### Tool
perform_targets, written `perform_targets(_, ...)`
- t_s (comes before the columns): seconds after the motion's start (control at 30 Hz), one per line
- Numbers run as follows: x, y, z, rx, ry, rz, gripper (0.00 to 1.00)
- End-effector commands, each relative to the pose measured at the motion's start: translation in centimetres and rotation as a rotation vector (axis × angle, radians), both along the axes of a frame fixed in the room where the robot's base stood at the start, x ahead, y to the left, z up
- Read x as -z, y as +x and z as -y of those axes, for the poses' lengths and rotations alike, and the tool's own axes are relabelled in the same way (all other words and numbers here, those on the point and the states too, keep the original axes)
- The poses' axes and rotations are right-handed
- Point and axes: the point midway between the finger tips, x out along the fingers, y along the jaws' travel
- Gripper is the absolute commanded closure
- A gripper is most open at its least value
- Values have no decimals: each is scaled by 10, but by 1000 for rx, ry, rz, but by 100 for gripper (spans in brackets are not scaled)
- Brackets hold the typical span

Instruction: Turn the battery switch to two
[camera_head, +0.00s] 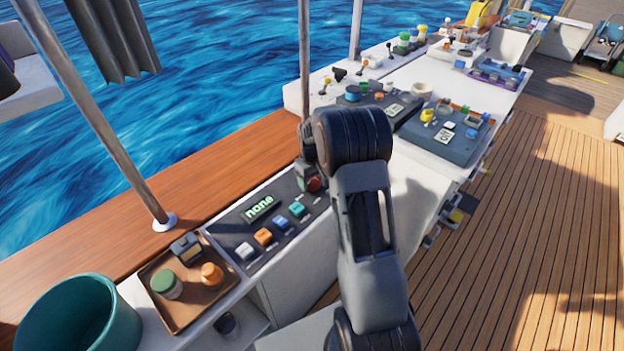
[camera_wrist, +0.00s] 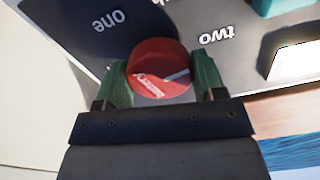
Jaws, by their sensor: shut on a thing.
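The battery switch is a round red knob (camera_wrist: 158,62) with the word "battery" and a white pointer line on it. The line points to the right and slightly up in the wrist view, toward the side of the "two" label (camera_wrist: 220,35). The "one" label (camera_wrist: 110,20) is at the upper left. My gripper (camera_wrist: 162,80) is shut on the knob, with a green finger on each side. In the head view the red knob (camera_head: 315,184) shows partly, below my gripper (camera_head: 308,172), at the right end of the dark panel (camera_head: 275,222).
A display (camera_head: 259,208) on the panel reads "none". Several coloured switches, including an orange one (camera_head: 264,236), line its front. A brown tray (camera_head: 180,310) with small items and a teal bucket (camera_head: 80,315) stand at the lower left. More consoles (camera_head: 440,125) stand behind.

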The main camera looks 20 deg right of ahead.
Motion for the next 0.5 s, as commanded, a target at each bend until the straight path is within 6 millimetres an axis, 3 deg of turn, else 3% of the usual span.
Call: perform_targets(0.5, -1, 1, 1, 202, -1, 4, 60)
